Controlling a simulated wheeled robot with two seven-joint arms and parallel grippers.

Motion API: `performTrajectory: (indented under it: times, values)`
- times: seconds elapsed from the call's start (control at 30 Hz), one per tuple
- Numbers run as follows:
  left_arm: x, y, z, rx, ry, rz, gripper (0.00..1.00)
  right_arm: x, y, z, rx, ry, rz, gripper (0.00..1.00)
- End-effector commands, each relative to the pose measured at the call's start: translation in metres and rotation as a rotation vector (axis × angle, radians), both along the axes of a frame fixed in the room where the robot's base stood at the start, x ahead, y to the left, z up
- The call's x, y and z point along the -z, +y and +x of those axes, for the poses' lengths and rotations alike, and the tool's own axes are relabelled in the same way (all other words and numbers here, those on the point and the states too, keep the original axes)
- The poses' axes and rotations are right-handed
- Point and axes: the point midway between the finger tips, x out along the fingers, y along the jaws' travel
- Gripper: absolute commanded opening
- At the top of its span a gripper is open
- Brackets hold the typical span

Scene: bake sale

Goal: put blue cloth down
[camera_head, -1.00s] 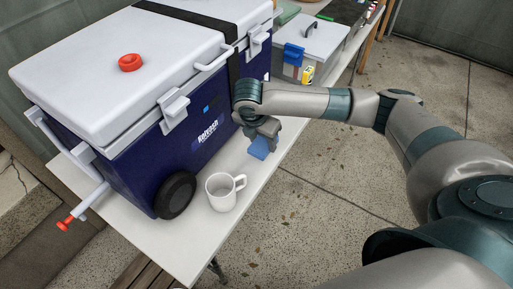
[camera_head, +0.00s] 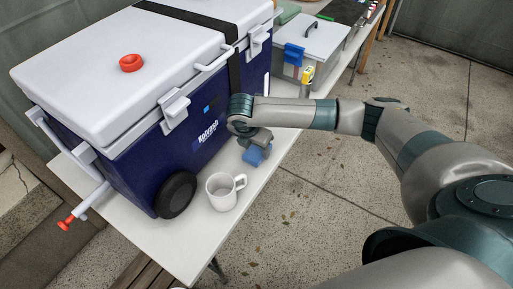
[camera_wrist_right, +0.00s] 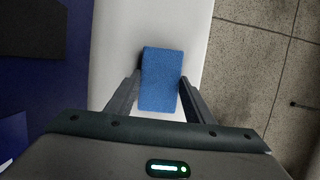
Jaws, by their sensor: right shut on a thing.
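The blue cloth (camera_head: 254,156) is a small folded block held in my right gripper (camera_head: 256,148). The right wrist view shows the cloth (camera_wrist_right: 161,80) between the two fingers of the right gripper (camera_wrist_right: 160,100), which is shut on it. The white table (camera_head: 186,250) lies under the cloth, close to its front edge. I cannot tell whether the cloth touches the tabletop. My left gripper is not in view.
A white mug (camera_head: 222,192) stands on the table just left of and nearer than the cloth. A large blue and white cooler (camera_head: 140,165) fills the table behind. A grey box (camera_head: 309,44) with another blue cloth (camera_head: 293,54) over its edge stands farther back.

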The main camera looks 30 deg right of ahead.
Motion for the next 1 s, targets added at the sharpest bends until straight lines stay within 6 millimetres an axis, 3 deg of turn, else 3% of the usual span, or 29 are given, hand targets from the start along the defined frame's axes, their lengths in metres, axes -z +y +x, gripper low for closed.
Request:
performTrajectory:
  times: [0.4,0.43,0.5,1.0]
  values:
    - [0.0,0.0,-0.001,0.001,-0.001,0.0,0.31,0.004,0.0,0.0,0.0,0.0,-0.001,0.26]
    - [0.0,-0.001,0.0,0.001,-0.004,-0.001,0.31,0.004,0.0,0.0,0.0,-0.001,-0.001,0.55]
    - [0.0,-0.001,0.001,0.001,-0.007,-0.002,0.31,0.004,0.0,0.0,0.0,-0.001,-0.001,0.66]
    - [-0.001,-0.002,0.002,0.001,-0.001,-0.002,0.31,-0.006,0.002,-0.001,-0.001,-0.002,0.001,0.66]
